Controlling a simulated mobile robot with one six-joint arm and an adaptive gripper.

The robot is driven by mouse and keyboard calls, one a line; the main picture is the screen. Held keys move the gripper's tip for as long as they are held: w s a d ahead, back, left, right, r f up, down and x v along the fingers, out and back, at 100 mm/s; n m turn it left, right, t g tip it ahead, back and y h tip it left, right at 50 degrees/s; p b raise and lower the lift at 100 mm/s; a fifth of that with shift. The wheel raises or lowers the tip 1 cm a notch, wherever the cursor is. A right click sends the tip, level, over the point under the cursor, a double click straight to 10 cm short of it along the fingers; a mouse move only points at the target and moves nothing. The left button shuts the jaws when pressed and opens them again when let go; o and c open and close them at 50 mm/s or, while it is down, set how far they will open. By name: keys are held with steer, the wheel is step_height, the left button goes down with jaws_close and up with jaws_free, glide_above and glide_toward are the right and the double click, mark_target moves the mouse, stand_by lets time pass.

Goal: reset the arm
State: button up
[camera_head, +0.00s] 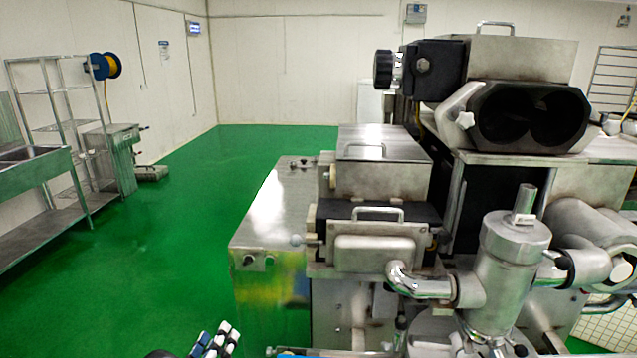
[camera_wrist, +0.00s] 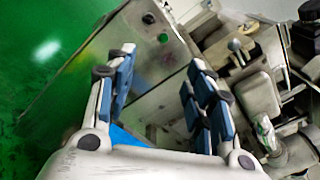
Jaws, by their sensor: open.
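My gripper (camera_wrist: 160,62) shows large in the wrist view, with its two blue-padded fingers spread apart and nothing between them. In the head view only the blue and white fingertips of my gripper (camera_head: 217,340) rise at the bottom edge, left of the encrusting machine. The machine (camera_head: 378,255) fills the right half of the head view, with handled metal boxes, a twin-bore black block and a steel cylinder with pipes. In the wrist view its metal panel (camera_wrist: 140,62) lies beyond the fingers. Most of my arm is out of view.
A steel shelf rack (camera_head: 98,190) and a sink (camera_head: 25,155) stand at the left. Pipes (camera_head: 430,288) jut out at the machine's lower front.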

steer(key=w+d+r+m+g+h, duration=0.25)
steer(key=w+d+r+m, duration=0.2)
steer(key=d, duration=0.45)
steer(key=s+d+r+m+g+h, duration=0.2)
steer(key=d+m+g, duration=0.1)
steer(key=d+m, duration=0.3)
steer(key=s+d+r+m+g+h, duration=0.2)
steer(key=d+r+m, duration=0.1)
steer(key=d, duration=0.5)
steer(key=s+d+r+m+g+h, duration=0.1)
steer(key=s+d+r+m+g, duration=0.15)
steer(key=d+m, duration=0.4)
steer(key=s+d+r+m+g+y, duration=0.1)
steer(key=s+d+m+g+y, duration=0.4)
steer(key=s+d+m, duration=0.75)
steer(key=s+a+r+m+t+y, duration=0.1)
steer(key=s+a+m+y, duration=0.4)
steer(key=s+m, duration=0.4)
steer(key=shift+s+a+r+m+t, duration=0.25)
steer(key=shift+a+r+m+t, duration=0.05)
steer(key=shift+a+m+t, duration=0.1)
